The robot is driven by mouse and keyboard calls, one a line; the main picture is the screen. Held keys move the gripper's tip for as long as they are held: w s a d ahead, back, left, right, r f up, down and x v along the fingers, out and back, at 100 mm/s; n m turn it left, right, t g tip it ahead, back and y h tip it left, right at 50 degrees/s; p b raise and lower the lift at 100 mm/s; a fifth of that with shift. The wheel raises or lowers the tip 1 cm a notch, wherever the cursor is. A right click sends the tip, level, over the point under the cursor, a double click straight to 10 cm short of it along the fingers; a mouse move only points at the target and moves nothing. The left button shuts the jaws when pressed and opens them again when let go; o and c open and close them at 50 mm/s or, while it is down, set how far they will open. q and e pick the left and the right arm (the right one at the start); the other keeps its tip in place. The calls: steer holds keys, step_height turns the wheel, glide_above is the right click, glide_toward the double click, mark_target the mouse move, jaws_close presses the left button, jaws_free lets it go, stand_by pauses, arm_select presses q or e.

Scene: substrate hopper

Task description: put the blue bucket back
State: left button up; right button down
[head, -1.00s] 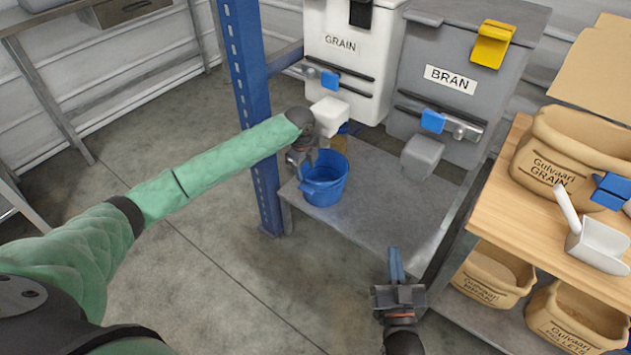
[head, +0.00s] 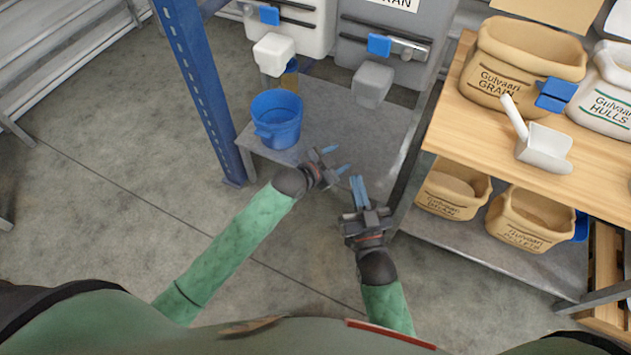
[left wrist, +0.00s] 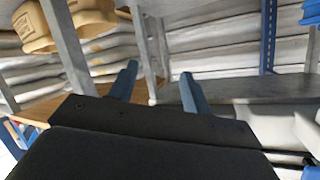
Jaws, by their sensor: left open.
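The blue bucket (head: 277,120) stands upright on the grey metal shelf (head: 345,130), near its left end beside the blue post. It is below the white hopper's spout. My left gripper (head: 342,160) is open and empty, in front of the shelf, right of and nearer than the bucket, apart from it. In the left wrist view its two blue fingers (left wrist: 158,88) are spread with nothing between them. My right gripper (head: 358,190) is just right of and below the left one. Its blue fingers look close together, with nothing visible held; the gap between them is unclear.
The white hopper (head: 300,25) and grey hopper (head: 385,55) stand behind the shelf. A blue post (head: 195,95) rises at its left. On the right, a wooden bench (head: 480,125) bears sacks and a white scoop (head: 543,145). The floor at left is clear.

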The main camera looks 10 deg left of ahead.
arm_select(q)
steer(key=s+a+r+n+t+y, duration=0.1)
steer(key=s+a+r+n+t, duration=0.1)
steer(key=s+r+n+t, duration=0.3)
steer(key=s+a+r+n+t+y, duration=0.1)
steer(key=s+r+n+t, duration=0.3)
steer(key=s, duration=0.6)
steer(key=shift+s+a+r+n+t, duration=0.2)
steer(key=shift+a+r+n+t, duration=0.2)
steer(key=shift+a+r+n, duration=0.3)
